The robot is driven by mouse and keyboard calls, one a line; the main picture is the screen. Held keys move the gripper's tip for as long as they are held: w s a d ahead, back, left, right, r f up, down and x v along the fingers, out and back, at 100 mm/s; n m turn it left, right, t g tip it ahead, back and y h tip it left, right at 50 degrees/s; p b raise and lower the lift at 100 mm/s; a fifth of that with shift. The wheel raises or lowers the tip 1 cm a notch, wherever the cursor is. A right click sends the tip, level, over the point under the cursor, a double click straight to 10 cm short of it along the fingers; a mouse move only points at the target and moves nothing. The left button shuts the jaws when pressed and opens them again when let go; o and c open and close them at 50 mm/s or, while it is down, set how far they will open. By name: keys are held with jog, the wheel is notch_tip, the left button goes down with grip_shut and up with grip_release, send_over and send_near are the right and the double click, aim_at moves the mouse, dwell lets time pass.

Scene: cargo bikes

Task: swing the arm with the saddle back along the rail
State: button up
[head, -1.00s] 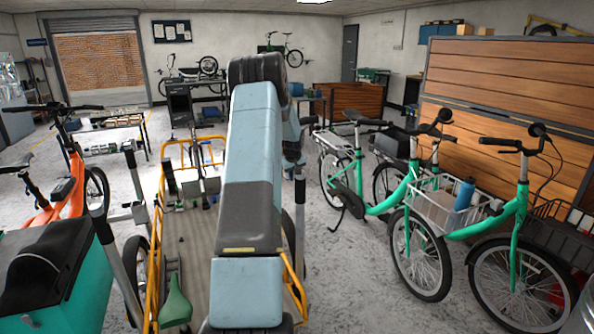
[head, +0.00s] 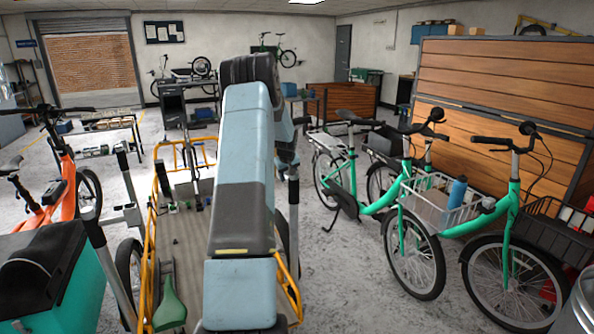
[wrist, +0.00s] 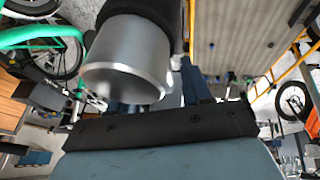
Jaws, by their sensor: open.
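In the head view my raised arm hides the gripper and much of the bed, and the saddle lies left of the arm.
Green bikes (head: 412,245) stand close on the right, before a wooden panel (head: 500,90). An orange bike (head: 62,195) and a teal box (head: 85,285) are on the left. Upright posts flank the bed. Grey floor (head: 365,300) is clear between bed and green bikes.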

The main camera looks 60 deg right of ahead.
jog(key=shift+r, duration=0.1)
jog(key=v, duration=1.3)
jog(key=shift+a+r, duration=0.25)
jog(key=shift+s, duration=0.1)
